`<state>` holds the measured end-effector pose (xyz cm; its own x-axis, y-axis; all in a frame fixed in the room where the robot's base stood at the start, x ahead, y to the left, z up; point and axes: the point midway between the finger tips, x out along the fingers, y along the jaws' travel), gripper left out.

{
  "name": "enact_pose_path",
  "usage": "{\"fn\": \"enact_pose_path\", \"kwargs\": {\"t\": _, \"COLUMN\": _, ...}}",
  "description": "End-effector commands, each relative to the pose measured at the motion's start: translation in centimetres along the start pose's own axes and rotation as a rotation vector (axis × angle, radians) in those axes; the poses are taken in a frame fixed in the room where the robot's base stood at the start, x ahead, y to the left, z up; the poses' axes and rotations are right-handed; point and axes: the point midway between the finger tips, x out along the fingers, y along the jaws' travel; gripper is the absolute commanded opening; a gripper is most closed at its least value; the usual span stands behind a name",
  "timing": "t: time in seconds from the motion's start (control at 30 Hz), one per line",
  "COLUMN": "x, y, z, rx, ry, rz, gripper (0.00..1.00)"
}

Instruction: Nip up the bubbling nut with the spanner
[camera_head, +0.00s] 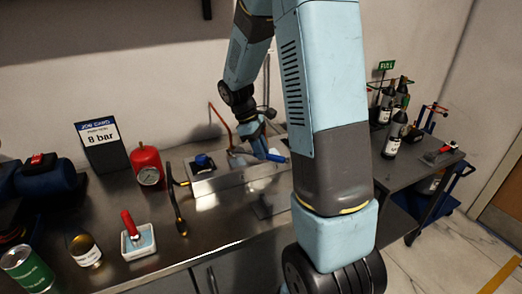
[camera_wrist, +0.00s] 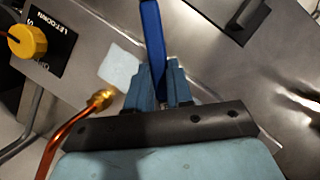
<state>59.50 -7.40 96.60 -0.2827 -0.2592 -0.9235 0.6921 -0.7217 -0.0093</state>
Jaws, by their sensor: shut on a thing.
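My gripper (camera_wrist: 162,88) is shut on a blue-handled tool, which I take to be the spanner (camera_wrist: 152,30). The handle sticks out past the fingertips in the wrist view; its working end is hidden. In the head view my gripper (camera_head: 262,146) is low over the metal rig panel (camera_head: 232,182), with the blue handle (camera_head: 278,158) pointing right. A brass nut (camera_wrist: 101,98) on a copper pipe (camera_wrist: 68,134) is left of my fingers in the wrist view, apart from them. I cannot make out bubbles on it. The copper pipe (camera_head: 220,118) also shows in the head view.
A yellow knob (camera_wrist: 28,42) sits on the panel by a "LETDOWN" label. On the bench are a red gauge vessel (camera_head: 147,166), a job card reading 8 bar (camera_head: 102,140), a white tray (camera_head: 138,250) with a red-handled brush and a green tin (camera_head: 28,270). Bottles (camera_head: 394,135) stand at right.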

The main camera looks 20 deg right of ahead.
Motion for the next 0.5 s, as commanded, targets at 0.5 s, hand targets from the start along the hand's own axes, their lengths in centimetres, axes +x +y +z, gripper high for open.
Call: {"fn": "enact_pose_path", "kwargs": {"t": 0.5, "x": -0.1, "y": -1.3, "z": -0.2, "rx": 0.112, "ry": 0.001, "rz": -0.046, "gripper": 0.00}}
